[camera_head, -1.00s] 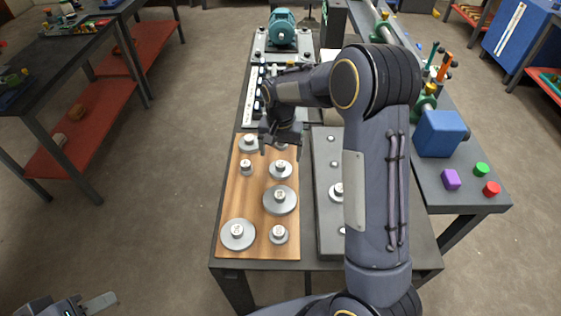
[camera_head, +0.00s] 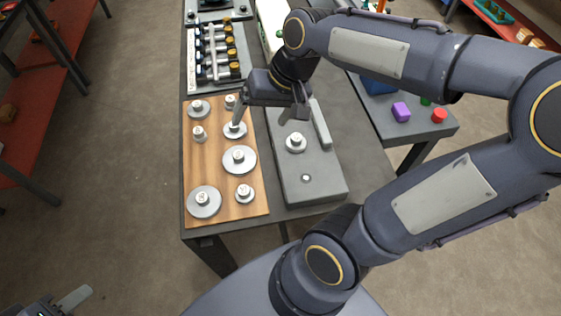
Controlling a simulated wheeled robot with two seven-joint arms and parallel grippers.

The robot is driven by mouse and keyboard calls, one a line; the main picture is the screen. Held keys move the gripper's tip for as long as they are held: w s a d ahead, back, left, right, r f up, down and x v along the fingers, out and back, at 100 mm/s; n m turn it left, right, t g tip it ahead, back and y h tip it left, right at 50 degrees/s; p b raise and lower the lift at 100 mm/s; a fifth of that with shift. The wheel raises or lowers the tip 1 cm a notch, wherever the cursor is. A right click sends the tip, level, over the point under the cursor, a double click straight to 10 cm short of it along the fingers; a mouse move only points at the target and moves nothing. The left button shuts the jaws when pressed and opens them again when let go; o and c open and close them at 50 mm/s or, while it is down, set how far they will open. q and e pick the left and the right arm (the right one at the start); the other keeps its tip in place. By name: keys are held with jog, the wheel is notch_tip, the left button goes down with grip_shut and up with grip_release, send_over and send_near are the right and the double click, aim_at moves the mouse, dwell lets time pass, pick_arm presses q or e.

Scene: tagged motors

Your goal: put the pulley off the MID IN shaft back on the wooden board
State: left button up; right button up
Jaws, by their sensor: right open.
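The wooden board (camera_head: 223,205) lies at the left of the table with several grey pulleys on it. These include a large one (camera_head: 246,165) in its middle and a large one (camera_head: 211,210) at its near left. The grey block (camera_head: 326,190) beside it carries a pulley (camera_head: 296,148) and a bare round stub (camera_head: 306,178). Shaft labels are too small to read. My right gripper (camera_head: 262,121) is open and empty, spanning the gap between board and block. Its left fingertip is close to a small board pulley (camera_head: 236,135); contact is unclear. My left gripper (camera_head: 66,302) is partly visible at the lower left.
A rack (camera_head: 215,50) with several dark and yellow-capped parts stands behind the board. A light grey bar (camera_head: 320,124) lies at the block's far right. Purple (camera_head: 401,112) and red (camera_head: 439,116) pieces sit on the right table. My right arm covers much of the right side.

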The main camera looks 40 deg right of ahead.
jog(key=s+a+f+n+t, duration=0.1)
jog(key=s+a, duration=0.1)
jog(key=s, duration=0.3)
jog(key=s+a+f+n+t, duration=0.1)
jog(key=s, duration=0.5)
jog(key=shift+a+f+n, duration=0.25)
jog(key=shift+a+n, duration=0.05)
jog(key=shift+a, duration=0.05)
